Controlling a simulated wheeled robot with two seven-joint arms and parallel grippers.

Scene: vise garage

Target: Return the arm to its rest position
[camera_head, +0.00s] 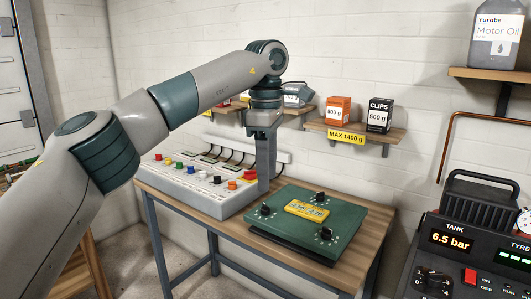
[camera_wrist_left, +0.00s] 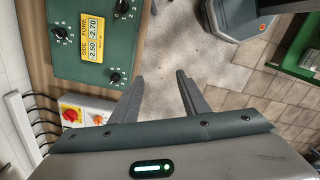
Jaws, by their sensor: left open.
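My left arm (camera_head: 175,98) reaches in from the left across the head view, with its elbow bent and its wrist high over the workbench. My left gripper (camera_head: 263,180) points down beside the green box, near the right end of the switch panel. In the left wrist view the two fingers (camera_wrist_left: 160,78) stand apart with only floor showing between them, so the gripper is open and empty. My right gripper is in neither view.
A green box with dials (camera_head: 335,226) and a white switch panel (camera_head: 188,190) sit on the wooden bench (camera_head: 380,222). A wall shelf (camera_head: 372,134) holds an orange box (camera_head: 338,110) and a black box (camera_head: 379,115). A compressor (camera_head: 470,240) stands at right.

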